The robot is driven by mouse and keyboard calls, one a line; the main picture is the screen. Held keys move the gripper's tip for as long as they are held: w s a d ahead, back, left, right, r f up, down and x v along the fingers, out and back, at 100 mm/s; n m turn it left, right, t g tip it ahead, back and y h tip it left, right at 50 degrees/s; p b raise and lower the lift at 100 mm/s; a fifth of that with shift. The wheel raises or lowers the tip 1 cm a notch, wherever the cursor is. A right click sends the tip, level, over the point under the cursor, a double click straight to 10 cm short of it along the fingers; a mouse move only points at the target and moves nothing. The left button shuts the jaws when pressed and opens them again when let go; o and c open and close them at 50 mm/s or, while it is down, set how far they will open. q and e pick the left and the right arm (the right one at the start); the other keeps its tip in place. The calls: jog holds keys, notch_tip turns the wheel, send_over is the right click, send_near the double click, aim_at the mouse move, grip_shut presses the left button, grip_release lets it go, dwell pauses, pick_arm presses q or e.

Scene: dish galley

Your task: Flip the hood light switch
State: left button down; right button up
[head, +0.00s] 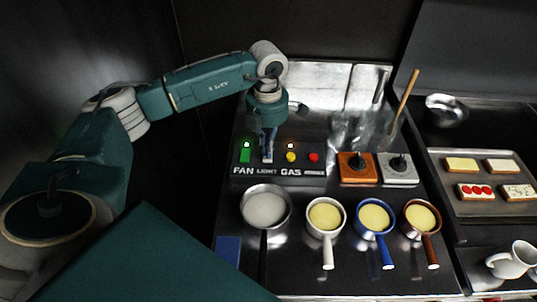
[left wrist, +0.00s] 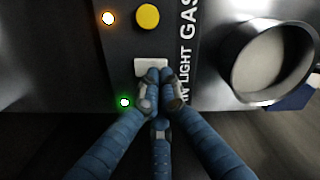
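The light switch (left wrist: 150,66) is a pale rocker on a dark control panel (head: 310,170), above the word LIGHT in the head view. My left gripper (head: 268,154) reaches down over it from above. In the left wrist view my left gripper's fingers (left wrist: 160,78) are together at the tips, right at the switch's edge and covering part of it. Nothing shows between them. I cannot tell whether they touch it or which way it is tipped. My right gripper is in neither view.
The green fan switch (head: 246,153) is beside the light switch, with a lit green lamp. The yellow gas button (head: 291,157), with an orange lamp, and a red button (head: 314,157) are to the right. A pot (head: 265,207) and several pans stand in front.

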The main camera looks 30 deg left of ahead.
pick_arm(q)
jog(key=shift+s+f+b, duration=0.1)
jog(key=shift+f+b, duration=0.75)
jog(key=shift+f, duration=0.25)
dwell(0.3)
jog(key=shift+r+p, duration=0.65)
jog(key=shift+r, duration=0.2)
jog(key=shift+r+p, duration=1.4)
jog(key=shift+r, duration=1.25)
